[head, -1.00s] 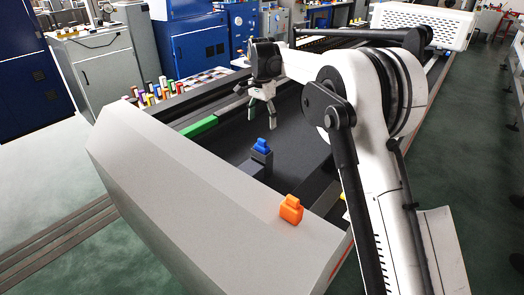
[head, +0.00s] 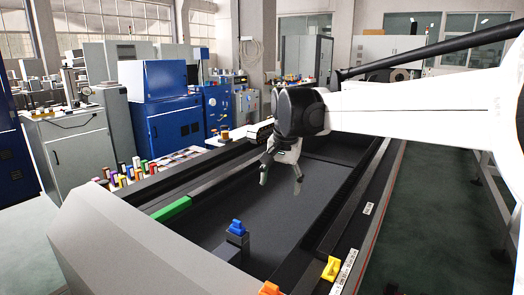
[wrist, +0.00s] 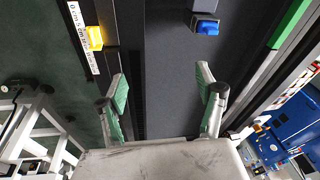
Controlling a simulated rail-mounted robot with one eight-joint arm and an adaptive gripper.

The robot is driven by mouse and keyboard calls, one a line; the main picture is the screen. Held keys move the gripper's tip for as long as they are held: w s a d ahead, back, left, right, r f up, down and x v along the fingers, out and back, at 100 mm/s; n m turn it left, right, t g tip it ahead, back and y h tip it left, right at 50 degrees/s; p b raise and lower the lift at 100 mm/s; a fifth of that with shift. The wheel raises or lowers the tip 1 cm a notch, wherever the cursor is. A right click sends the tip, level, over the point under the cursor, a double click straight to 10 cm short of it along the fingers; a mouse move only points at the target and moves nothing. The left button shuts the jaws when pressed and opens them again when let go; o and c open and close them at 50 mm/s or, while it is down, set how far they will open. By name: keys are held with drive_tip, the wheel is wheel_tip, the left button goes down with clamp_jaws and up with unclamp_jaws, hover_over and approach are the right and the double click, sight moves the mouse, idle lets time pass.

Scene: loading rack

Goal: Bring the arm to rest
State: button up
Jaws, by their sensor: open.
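My gripper (head: 282,178) hangs from the white arm over the dark bed of the loading rack (head: 205,232), fingers pointing down and spread apart. In the wrist view my gripper (wrist: 165,95) shows its two green-padded fingers wide apart with nothing between them. It is apart from every object. A blue piece (head: 237,226) sits on a grey block to the lower left of my gripper, and it also shows in the wrist view (wrist: 207,27).
A yellow piece (head: 331,268) sits on the right rail, and an orange piece (head: 269,288) shows at the bottom edge. A green bar (head: 171,209) lies along the left rail, near several coloured cylinders (head: 125,174). Blue cabinets (head: 160,105) stand behind. The bed beneath my gripper is clear.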

drive_tip(key=s+d+r+n+t, duration=0.1)
drive_tip(key=s+d+r, duration=0.1)
drive_tip(key=s+d, duration=0.55)
drive_tip(key=s+d+f+n+t, duration=0.1)
drive_tip(key=s+d+f, duration=0.1)
drive_tip(key=s, duration=0.6)
drive_tip(key=s+d+f+n+t, duration=0.1)
drive_tip(key=s+d+f, duration=0.2)
drive_tip(key=s+f, duration=0.2)
drive_tip(key=s+d+f+n+t, duration=0.1)
drive_tip(key=s+d+f, duration=0.1)
drive_tip(key=s, duration=0.9)
drive_tip(key=shift+s+d+f+t+h, duration=0.2)
drive_tip(key=shift+s+f+t+h, duration=0.15)
drive_tip(key=shift+f, duration=0.35)
